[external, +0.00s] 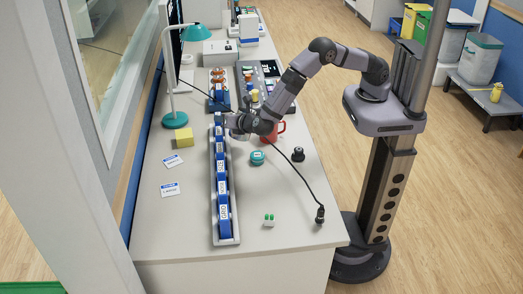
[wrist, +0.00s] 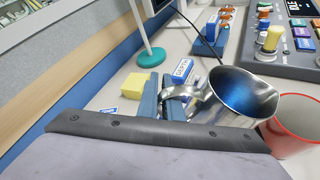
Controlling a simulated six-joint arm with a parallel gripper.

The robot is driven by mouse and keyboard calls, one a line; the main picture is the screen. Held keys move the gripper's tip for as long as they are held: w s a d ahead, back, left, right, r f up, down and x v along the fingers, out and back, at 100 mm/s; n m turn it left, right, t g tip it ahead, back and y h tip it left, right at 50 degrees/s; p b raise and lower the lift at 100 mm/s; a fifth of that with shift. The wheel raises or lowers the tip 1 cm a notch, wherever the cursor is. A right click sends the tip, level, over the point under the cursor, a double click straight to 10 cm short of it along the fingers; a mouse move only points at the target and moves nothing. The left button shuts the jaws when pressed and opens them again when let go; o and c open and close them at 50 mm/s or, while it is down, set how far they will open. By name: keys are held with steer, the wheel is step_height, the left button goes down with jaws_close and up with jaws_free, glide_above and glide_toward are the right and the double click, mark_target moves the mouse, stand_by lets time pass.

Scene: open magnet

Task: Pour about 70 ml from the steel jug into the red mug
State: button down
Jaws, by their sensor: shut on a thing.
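The steel jug (wrist: 236,98) shows in the wrist view with its open mouth toward the camera and its spout pointing right. Its inside looks dark blue; I cannot tell the liquid level. My gripper (wrist: 165,97) is shut on the jug's handle at the left. The red mug (wrist: 296,132) stands just right of the jug, partly cut off by the frame edge, with the spout close to its rim. I see no stream between them. In the external view my gripper (external: 231,124) is left of the red mug (external: 277,130), and the jug is mostly hidden.
A long rack of blue labelled blocks (external: 223,190) lies left of my gripper. A green lamp (external: 173,119), yellow block (external: 183,138), teal round item (external: 257,157) and black knob (external: 298,154) stand nearby. A black cable crosses the bench.

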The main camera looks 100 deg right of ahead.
steer(key=shift+s+d+r+m+t+b, duration=0.45)
steer(key=shift+s+r+m+t, duration=0.15)
steer(key=shift+s+r+m, duration=0.35)
steer(key=shift+s+d+r+m+t+b, duration=0.4)
steer(key=shift+s+r+m+t, duration=0.3)
steer(key=shift+r+m, duration=0.4)
steer(key=shift+s+d+r+m+t+b, duration=0.35)
steer(key=shift+s+d+r+m+t, duration=0.15)
steer(key=shift+s+r+m, duration=0.5)
steer(key=shift+s+d+m+t+b, duration=0.3)
steer(key=shift+s+m+b, duration=0.25)
steer(key=shift+b, duration=0.2)
steer(key=shift+s+d+b, duration=0.2)
steer(key=shift+s+b, duration=0.2)
steer(key=shift+b, duration=0.05)
steer(key=shift+s+d+r+m+b, duration=0.3)
steer(key=shift+s+m+b, duration=0.25)
steer(key=shift+b, duration=0.25)
steer(key=shift+s+d, duration=0.1)
steer(key=shift+s, duration=0.1)
steer(key=shift+s+d+r+m+t+b, duration=0.1)
steer(key=shift+s+r+m+t+b, duration=0.25)
steer(key=shift+b, duration=0.55)
